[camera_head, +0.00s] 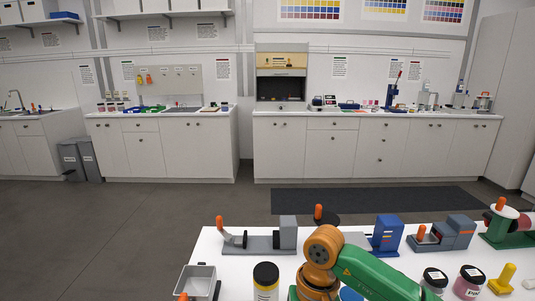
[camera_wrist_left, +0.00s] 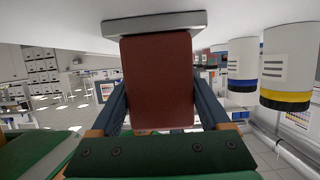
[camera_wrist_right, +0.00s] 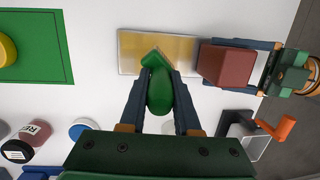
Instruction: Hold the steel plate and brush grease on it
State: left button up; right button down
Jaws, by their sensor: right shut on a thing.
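The steel plate (camera_wrist_right: 130,52) lies on the white table in the right wrist view, with a golden sheen or film over most of its face. A reddish-brown block (camera_wrist_right: 225,65) sits at its right end; the left wrist view shows the block (camera_wrist_left: 158,80) under a grey edge. My left gripper (camera_wrist_left: 158,95) has its fingers flush against both sides of this block. My right gripper (camera_wrist_right: 160,85) is shut on the green brush (camera_wrist_right: 158,95), whose far end is over the plate. Its bristles are hidden, and I cannot tell whether they touch.
A green mat (camera_wrist_right: 35,65) with a yellow item lies left of the plate. Jars, including a pink one (camera_wrist_right: 30,138), and a crank device (camera_wrist_right: 245,130) stand close by. In the head view, blue and grey devices (camera_head: 387,235) line the table's far edge.

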pick_arm(q)
grip_shut()
